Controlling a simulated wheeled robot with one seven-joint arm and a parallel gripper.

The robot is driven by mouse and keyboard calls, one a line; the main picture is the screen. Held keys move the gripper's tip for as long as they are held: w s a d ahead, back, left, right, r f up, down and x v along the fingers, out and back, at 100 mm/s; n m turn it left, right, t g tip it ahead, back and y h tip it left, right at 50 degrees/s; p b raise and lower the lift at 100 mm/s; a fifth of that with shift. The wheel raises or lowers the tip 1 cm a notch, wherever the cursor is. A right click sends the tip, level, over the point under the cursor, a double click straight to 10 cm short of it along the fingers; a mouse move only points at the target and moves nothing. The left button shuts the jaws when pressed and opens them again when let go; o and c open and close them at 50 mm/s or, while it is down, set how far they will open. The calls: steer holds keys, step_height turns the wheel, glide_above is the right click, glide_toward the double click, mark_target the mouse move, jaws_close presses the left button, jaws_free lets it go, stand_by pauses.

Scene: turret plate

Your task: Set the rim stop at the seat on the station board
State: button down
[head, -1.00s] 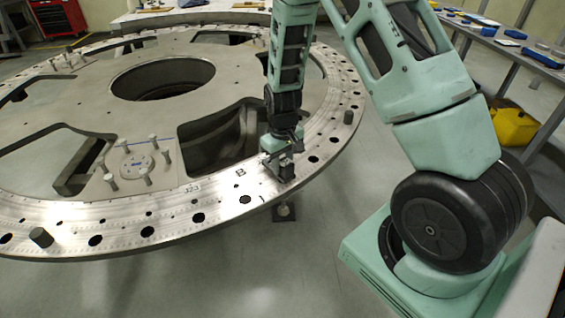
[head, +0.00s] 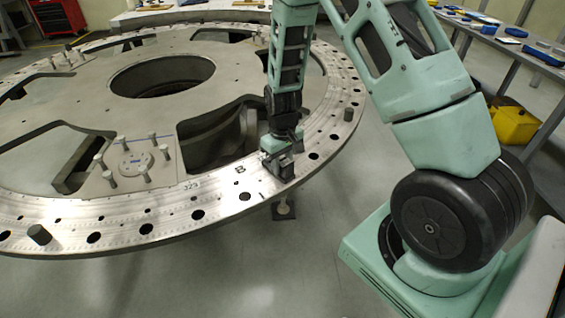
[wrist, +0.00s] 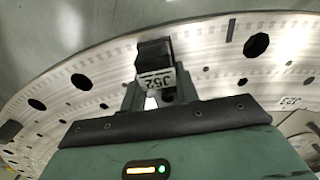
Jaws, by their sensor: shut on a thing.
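My gripper (head: 279,153) is over the near right part of the big metal ring's rim (head: 218,194). It is shut on a small dark grey block, which I take to be the rim stop (head: 282,168). In the wrist view the rim stop (wrist: 153,50) sits between the fingers of my gripper (wrist: 157,88), with a white number tag facing the camera. The block is at the rim or just above it; I cannot tell if it touches. A plate with upright pegs and a round disc (head: 136,162), possibly the station board, lies left of my gripper. The seat is not clearly identifiable.
The rim has several holes and engraved marks. A bench with blue items (head: 545,55) and a yellow bin (head: 515,122) stand at right.

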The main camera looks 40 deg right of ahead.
steer(key=shift+f, duration=0.1)
stand_by(0.5)
steer(key=c, duration=1)
jaws_free()
steer(key=shift+o, duration=0.2)
steer(key=shift+r+p, duration=2.7)
steer(key=shift+r, duration=0.9)
steer(key=shift+f, duration=0.1)
